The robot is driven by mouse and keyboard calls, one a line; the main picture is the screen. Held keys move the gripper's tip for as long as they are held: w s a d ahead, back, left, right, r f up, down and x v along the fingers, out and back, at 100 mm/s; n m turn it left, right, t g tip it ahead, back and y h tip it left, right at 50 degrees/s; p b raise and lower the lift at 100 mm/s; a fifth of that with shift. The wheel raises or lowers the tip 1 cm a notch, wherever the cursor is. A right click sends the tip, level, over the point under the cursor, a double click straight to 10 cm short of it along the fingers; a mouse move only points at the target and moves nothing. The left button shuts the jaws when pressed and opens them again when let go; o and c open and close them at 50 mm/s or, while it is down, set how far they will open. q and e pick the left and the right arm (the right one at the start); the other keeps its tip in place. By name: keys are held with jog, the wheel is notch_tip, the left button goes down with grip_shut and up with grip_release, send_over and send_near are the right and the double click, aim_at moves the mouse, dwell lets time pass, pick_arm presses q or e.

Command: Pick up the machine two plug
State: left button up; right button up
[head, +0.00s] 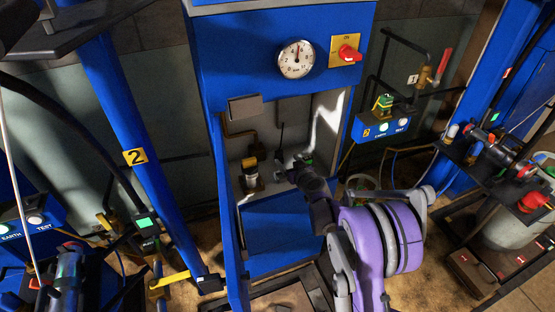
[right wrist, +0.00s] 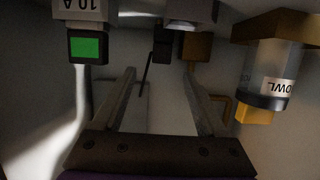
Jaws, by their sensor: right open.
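My right gripper (head: 291,166) reaches into the open bay of the blue machine (head: 230,60). In the right wrist view its two fingers (right wrist: 157,80) are apart, with nothing held between them. A small dark block (right wrist: 163,43) hangs beyond and between the fingertips, with a thin dark rod beside it. I cannot tell whether this is the machine two plug. Left of the fingers is a block marked 10 A with a green face (right wrist: 87,47). Right of them is a clear bowl-shaped cylinder (right wrist: 273,72) with a white label. My left gripper is out of view.
The bay's side walls stand close around my right arm. A gauge (head: 296,59) and a red switch (head: 348,54) are on the panel above. A box marked 2 (head: 383,128) is at the right. A blue post with a yellow 2 label (head: 134,157) stands at the left.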

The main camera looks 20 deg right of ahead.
aim_at(280, 153)
jog(key=b+x, duration=0.1)
jog(key=x, duration=0.5)
jog(key=shift+w+f+b, duration=0.15)
jog(key=shift+w+b, duration=0.1)
jog(key=shift+b, duration=0.05)
jog(key=shift+a, duration=0.1)
grip_shut()
